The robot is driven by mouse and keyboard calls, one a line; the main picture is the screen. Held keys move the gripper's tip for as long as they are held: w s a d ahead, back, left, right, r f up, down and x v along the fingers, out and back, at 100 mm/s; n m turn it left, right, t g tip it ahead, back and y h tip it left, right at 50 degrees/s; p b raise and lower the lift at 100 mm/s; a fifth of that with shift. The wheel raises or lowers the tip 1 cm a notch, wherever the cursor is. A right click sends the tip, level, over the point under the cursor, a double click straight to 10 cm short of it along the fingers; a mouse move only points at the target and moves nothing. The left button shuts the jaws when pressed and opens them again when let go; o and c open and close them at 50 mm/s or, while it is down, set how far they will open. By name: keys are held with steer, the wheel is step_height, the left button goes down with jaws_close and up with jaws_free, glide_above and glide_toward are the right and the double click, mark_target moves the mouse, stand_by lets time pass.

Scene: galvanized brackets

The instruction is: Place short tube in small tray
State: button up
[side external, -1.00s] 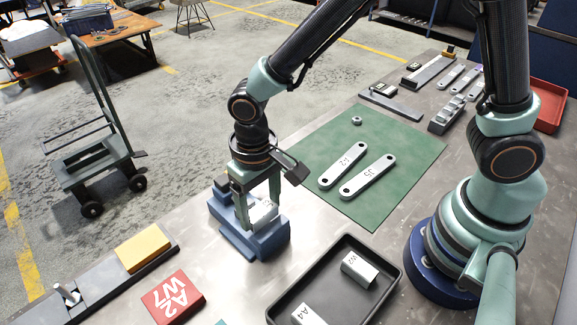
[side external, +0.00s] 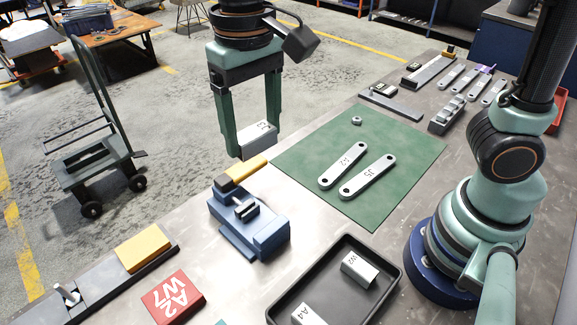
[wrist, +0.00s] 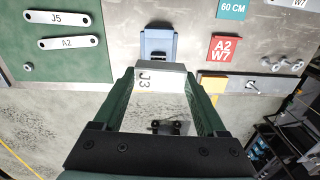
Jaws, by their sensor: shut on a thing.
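My gripper (side external: 251,140) is shut on a silver piece marked J3 (side external: 262,133), which I take as the short tube. It hangs in the air beyond the blue vise, between both green fingers. In the wrist view the tube (wrist: 146,80) spans the fingers, its label facing the camera. A dark grey tray (side external: 352,303) lies at the front, holding silver pieces marked W2 (side external: 360,268) and A4 (side external: 308,315). A red tray (side external: 552,122) is partly hidden behind my arm at the right. I cannot tell which one is the small tray.
The blue vise (side external: 262,235) stands empty near the table's far edge. A red A2 W7 block (side external: 172,298) is at the front left. Bare table lies between vise and dark tray.

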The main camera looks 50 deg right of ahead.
steer(key=s+a+f+m, duration=0.1)
steer(key=s+a+m, duration=0.2)
steer(key=s+m, duration=0.55)
steer(key=m, duration=0.9)
glide_above(325, 312)
step_height(325, 312, down, 3)
step_height(325, 312, down, 19)
steer(key=shift+f, duration=0.1)
steer(key=shift+f, duration=0.1)
steer(key=o, duration=1.3)
